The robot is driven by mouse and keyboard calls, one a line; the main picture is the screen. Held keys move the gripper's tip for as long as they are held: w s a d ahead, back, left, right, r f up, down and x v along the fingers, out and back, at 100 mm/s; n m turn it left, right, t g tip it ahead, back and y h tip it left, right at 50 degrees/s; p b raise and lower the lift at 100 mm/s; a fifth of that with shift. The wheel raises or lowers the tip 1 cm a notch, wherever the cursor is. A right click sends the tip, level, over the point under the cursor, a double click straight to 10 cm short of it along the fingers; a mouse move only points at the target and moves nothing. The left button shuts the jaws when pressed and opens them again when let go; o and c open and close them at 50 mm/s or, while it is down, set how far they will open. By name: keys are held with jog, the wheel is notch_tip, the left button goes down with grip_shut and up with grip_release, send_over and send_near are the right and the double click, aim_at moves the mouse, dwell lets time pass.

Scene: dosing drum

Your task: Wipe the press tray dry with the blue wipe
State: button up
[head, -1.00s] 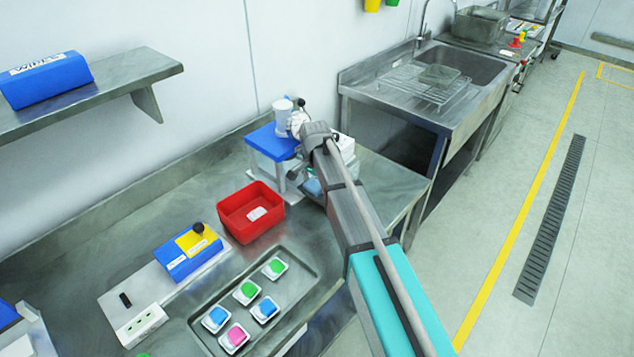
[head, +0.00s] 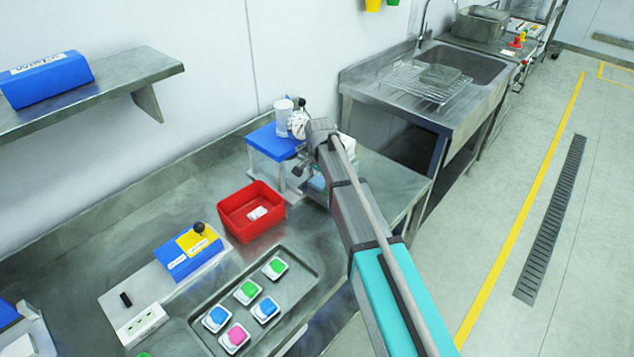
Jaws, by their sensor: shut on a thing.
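My gripper (head: 306,172) is at the far end of the metal bench, beside the blue-topped press stand (head: 272,142). It is small and mostly hidden behind my wrist and arm. A light blue patch, which looks like the blue wipe (head: 317,184), shows just below it, and my gripper is shut on it. The press tray is largely hidden behind my arm at the stand's foot. I cannot make out its surface, any wetness, or whether the wipe touches it.
A red bin (head: 235,211) with a white item inside stands left of the press. Nearer is a metal tray (head: 301,262) with several coloured pods. A blue and yellow device (head: 186,255) stands left of it. A sink (head: 460,65) is beyond the bench.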

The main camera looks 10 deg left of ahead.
jog(key=shift+w+d, duration=0.65)
jog(key=shift+w, duration=0.2)
jog(key=shift+s+a, duration=0.15)
jog(key=shift+s+a, duration=0.6)
jog(key=shift+s, duration=0.25)
jog(key=shift+s+a, duration=0.55)
jog(key=shift+s, duration=0.25)
jog(key=shift+w, duration=0.1)
jog(key=shift+w+d+r+p, duration=0.55)
jog(key=shift+w+d+p, duration=0.1)
jog(key=shift+w, duration=0.2)
jog(key=shift+s+d, duration=0.1)
jog(key=shift+s+d, duration=0.55)
jog(key=shift+d, duration=0.25)
jog(key=shift+s+d, duration=0.55)
jog(key=shift+d, duration=0.2)
